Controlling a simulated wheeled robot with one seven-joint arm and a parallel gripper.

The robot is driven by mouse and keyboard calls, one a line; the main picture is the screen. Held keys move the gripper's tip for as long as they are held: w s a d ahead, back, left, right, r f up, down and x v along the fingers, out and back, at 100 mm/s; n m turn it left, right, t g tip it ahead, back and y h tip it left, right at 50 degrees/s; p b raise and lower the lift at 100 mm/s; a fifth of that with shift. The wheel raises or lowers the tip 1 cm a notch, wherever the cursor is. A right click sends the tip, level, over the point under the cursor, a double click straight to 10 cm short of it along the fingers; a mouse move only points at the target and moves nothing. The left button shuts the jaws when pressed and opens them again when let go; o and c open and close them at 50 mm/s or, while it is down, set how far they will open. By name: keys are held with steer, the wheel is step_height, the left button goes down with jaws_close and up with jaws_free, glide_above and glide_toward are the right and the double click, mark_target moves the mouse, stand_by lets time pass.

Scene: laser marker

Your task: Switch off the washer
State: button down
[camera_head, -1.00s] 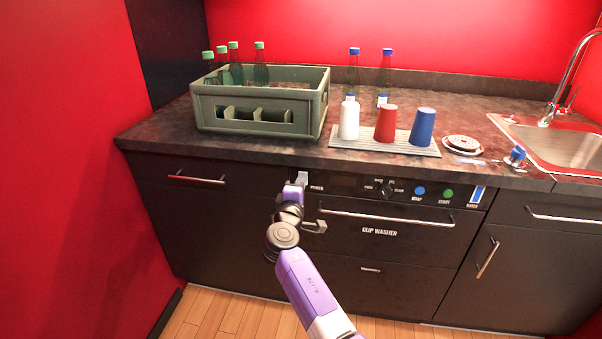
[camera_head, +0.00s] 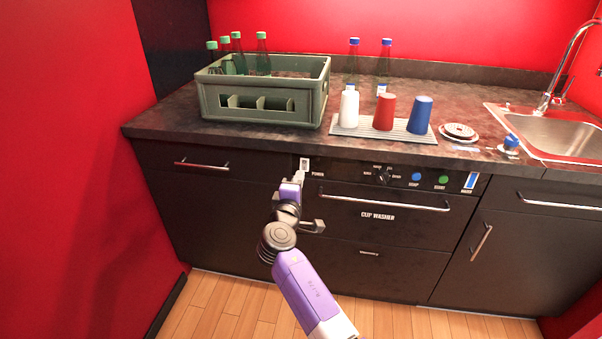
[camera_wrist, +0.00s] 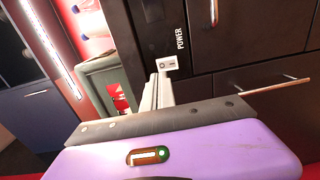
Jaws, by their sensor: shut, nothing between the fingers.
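The cup washer (camera_head: 400,221) is a dark front panel under the counter, with a handle bar and a control strip. Its white power switch (camera_head: 304,164) sits at the strip's left end beside the word POWER. The switch also shows in the wrist view (camera_wrist: 167,63), with small marks on its face. My gripper (camera_head: 298,178) is shut and empty, just below the switch in the head view. In the wrist view its closed fingers (camera_wrist: 157,90) point at the switch, with the tips close to its lower edge. I cannot tell whether they touch it.
The strip also holds a black dial (camera_head: 383,176), a blue button (camera_head: 416,177) and a green button (camera_head: 443,180). Above, the counter holds a green crate (camera_head: 260,113) with bottles, three cups on a drip tray (camera_head: 350,131) and a sink (camera_head: 550,130). Cupboard handles stick out nearby.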

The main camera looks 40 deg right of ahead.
steer(key=v, duration=0.7)
steer(key=shift+r, duration=0.2)
steer(key=shift+w+a, duration=0.1)
steer(key=w+a+r+t+y, duration=0.2)
steer(key=w+a+t+y, duration=0.1)
steer(key=a, duration=0.1)
steer(key=s+a+f+m+t+y+p, duration=0.2)
steer(key=s+a+f+t+y+p, duration=0.15)
steer(key=s+a+y, duration=0.85)
steer(key=s+a+r+m+p, duration=0.1)
steer(key=s+r+m, duration=0.1)
steer(key=s, duration=1)
steer(key=s+a+r+m+g+p, duration=0.1)
steer(key=s+a+r, duration=0.1)
steer(key=s, duration=1)
steer(key=s+a+r+m+g+h+p, duration=0.1)
steer(key=s+r+m, duration=0.1)
steer(key=s, duration=1)
steer(key=shift+a+r+m+p, duration=0.2)
steer(key=shift+r+m+p, duration=0.1)
steer(key=shift+r+p, duration=0.1)
